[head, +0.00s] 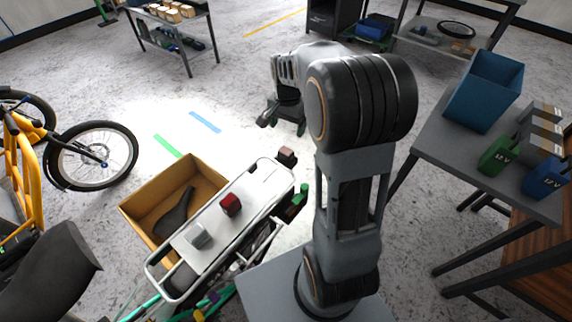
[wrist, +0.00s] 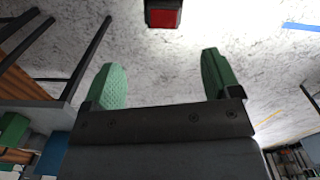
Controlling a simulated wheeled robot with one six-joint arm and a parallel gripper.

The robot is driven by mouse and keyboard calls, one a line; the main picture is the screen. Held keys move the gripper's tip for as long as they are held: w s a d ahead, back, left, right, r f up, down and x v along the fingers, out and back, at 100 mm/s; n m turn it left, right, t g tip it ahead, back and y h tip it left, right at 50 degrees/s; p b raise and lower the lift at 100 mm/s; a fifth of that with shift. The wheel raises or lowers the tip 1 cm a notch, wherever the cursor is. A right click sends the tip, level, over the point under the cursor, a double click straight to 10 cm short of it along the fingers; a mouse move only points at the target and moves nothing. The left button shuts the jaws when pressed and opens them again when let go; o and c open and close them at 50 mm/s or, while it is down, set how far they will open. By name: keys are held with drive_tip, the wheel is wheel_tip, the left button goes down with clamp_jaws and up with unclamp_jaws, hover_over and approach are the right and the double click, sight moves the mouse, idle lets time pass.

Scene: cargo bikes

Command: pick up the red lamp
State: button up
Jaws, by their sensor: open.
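A red lamp (head: 231,204) stands on the pale plate of the bike's rack (head: 255,193) in the head view. A smaller dull red block (head: 287,156) sits at the rack's far end. A red-faced, dark-rimmed block (wrist: 164,14) shows at the top of the wrist view with floor around it; it appears to be the one at the rack's end, but I cannot be sure. My gripper (head: 284,118) is open and empty, apart from both red things, beyond the rack's far end. Its green fingers (wrist: 160,64) point toward the red block in the wrist view.
A grey-silver block (head: 198,236) shares the rack plate. An open cardboard box (head: 150,205) holding a dark saddle lies beside the rack. A right table (head: 435,135) carries a blue bin (head: 483,90) and batteries.

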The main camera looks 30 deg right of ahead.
sight(286, 151)
drive_tip(key=f+m+b, duration=0.1)
drive_tip(key=f, duration=0.5)
drive_tip(key=f+m+b, duration=0.1)
drive_tip(key=f, duration=0.5)
drive_tip(key=shift+w+a+f+b, duration=0.1)
drive_tip(key=shift+w+b, duration=0.1)
drive_tip(key=shift+b, duration=0.2)
drive_tip(key=shift+c, duration=0.3)
drive_tip(key=c, duration=1)
